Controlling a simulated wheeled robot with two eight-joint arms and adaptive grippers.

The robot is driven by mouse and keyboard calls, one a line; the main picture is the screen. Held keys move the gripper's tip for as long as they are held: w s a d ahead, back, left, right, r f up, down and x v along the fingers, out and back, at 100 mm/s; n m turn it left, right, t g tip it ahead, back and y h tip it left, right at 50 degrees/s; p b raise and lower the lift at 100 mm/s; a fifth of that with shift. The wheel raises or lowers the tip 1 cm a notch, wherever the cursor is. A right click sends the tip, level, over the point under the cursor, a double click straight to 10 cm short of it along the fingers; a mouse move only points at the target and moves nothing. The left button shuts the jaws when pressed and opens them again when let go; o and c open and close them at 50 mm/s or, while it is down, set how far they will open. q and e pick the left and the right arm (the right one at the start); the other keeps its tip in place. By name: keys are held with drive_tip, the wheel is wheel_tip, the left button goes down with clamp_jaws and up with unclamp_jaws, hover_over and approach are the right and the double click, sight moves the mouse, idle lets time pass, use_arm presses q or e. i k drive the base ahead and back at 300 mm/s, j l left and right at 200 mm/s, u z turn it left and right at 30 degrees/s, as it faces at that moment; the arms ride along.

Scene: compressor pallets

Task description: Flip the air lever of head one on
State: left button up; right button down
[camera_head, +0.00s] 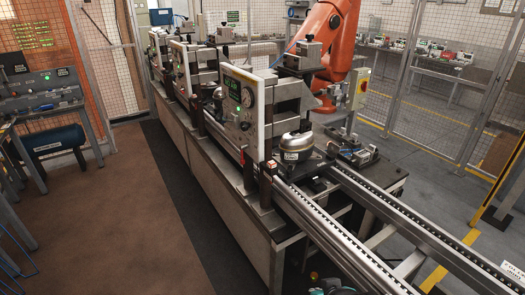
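The nearest test head has an upright grey panel (241,108) with a lit green display and small round controls. More heads of the same kind stand behind it along the line, one with its panel edge (183,70) showing at the upper left. None carries a head number that I can read. An air lever is too small to pick out on any panel, so its position cannot be told. Neither of my grippers can be made out in the head view.
A silver compressor (296,146) sits on the line beside the nearest panel. Conveyor rails (345,232) run to the lower right. An orange robot arm (338,40) stands behind. A bench (45,108) is at the left. The brown floor (135,190) left of the line is clear.

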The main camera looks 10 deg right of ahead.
sight(242, 156)
drive_tip(key=i+l+u, duration=0.15)
drive_tip(key=i+l, duration=0.15)
drive_tip(key=l, duration=0.15)
drive_tip(key=i+l+u, duration=0.2)
drive_tip(key=l, duration=0.25)
drive_tip(key=j+u, duration=0.1)
drive_tip(key=j, duration=0.3)
drive_tip(key=i+j, duration=0.15)
drive_tip(key=j, duration=0.2)
drive_tip(key=j+u, duration=0.15)
drive_tip(key=j, duration=0.25)
drive_tip(key=i+j+u, duration=0.1)
drive_tip(key=j, duration=0.3)
